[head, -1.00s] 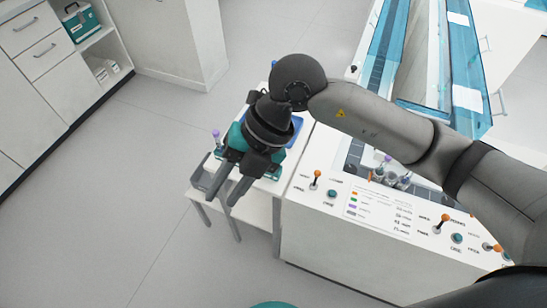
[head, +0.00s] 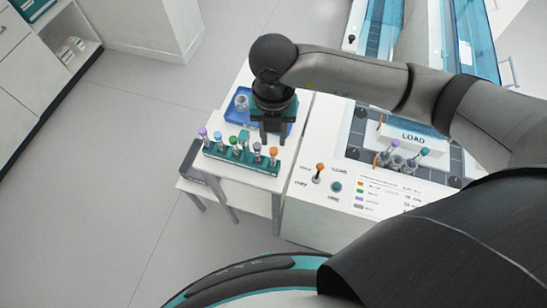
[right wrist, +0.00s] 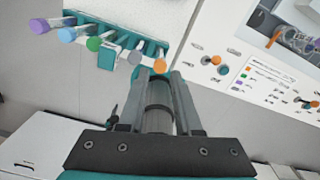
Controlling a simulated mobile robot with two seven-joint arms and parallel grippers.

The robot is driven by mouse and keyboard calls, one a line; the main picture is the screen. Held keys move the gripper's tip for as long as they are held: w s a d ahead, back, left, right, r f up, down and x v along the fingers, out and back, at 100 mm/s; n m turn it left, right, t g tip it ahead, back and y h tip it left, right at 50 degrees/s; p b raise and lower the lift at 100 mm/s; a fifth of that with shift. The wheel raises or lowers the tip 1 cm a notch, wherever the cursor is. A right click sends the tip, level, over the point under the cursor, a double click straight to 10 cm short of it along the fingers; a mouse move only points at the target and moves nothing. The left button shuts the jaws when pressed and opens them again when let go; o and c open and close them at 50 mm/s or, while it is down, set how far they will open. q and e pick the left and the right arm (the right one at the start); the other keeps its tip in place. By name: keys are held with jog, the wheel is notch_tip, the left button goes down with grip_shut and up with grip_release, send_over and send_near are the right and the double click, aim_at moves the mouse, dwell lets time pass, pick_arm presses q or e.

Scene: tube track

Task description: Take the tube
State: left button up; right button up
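A teal rack (head: 245,166) stands near the front edge of a white side table and holds several tubes upright. Their caps are purple (head: 203,132), blue (head: 217,135), green (head: 233,140), grey (head: 257,146) and orange (head: 273,151). My right gripper (head: 272,141) points down over the rack's right end, just behind the orange-capped tube. In the right wrist view its fingers are apart, with the orange cap (right wrist: 160,66) just beyond the gap between the fingertips. No grip on a tube shows. My left gripper is out of view.
A blue tray (head: 291,128) with a clear dish (head: 241,102) lies behind the rack. At right stands a white machine with a LOAD sign (head: 407,135), knobbed levers (head: 319,168) and more tubes (head: 397,162). The floor at left is clear.

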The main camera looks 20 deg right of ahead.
aim_at(273, 150)
jog(key=shift+s+f, duration=0.1)
jog(key=shift+f, duration=3)
jog(key=shift+c, duration=0.3)
grip_shut()
